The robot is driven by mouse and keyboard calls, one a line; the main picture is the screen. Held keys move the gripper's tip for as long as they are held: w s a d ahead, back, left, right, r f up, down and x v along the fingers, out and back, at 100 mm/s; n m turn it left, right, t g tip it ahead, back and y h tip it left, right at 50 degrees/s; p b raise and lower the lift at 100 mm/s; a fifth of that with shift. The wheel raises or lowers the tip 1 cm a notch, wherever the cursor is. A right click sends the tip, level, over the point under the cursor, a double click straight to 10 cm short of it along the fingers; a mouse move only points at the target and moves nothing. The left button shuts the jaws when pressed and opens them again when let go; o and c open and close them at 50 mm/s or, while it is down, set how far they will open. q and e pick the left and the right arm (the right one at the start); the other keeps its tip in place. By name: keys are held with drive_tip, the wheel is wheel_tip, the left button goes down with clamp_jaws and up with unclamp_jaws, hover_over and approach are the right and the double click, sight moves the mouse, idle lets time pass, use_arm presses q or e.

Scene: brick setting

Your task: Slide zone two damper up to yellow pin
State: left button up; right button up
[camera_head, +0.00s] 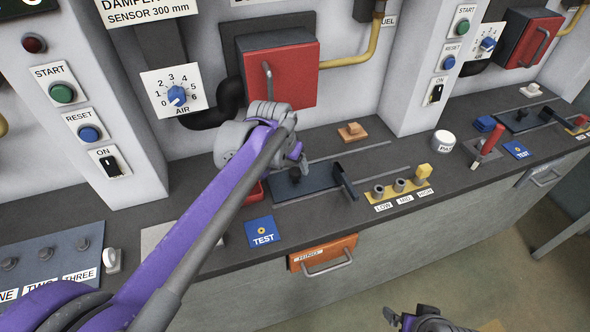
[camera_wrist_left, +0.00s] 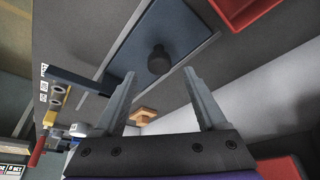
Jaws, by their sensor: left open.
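A dark blue sliding damper plate (camera_head: 318,181) lies between rails on the counter of the middle bay. It also shows in the left wrist view (camera_wrist_left: 185,25), with a round black knob (camera_wrist_left: 159,60). A black upright arm (camera_head: 346,182) stands at its right end. To the right is a yellow strip with LOW, MID and HIGH pins; the HIGH pin (camera_head: 424,172) is yellow, the others grey. My left gripper (camera_head: 302,165) is open above the plate. In the wrist view the knob appears between the fingertips, not visibly gripped. My right gripper (camera_head: 420,318) is partly cut off at the bottom edge.
A blue TEST plate (camera_head: 262,231) is in front of the damper, and an orange drawer (camera_head: 322,254) is below. An orange block (camera_head: 352,132) sits behind the rails. A white round PAT button (camera_head: 444,141) and red lever (camera_head: 488,145) stand farther right.

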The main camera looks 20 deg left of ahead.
sight(295, 171)
use_arm(q)
drive_tip(key=shift+x, duration=1.9)
clamp_jaws()
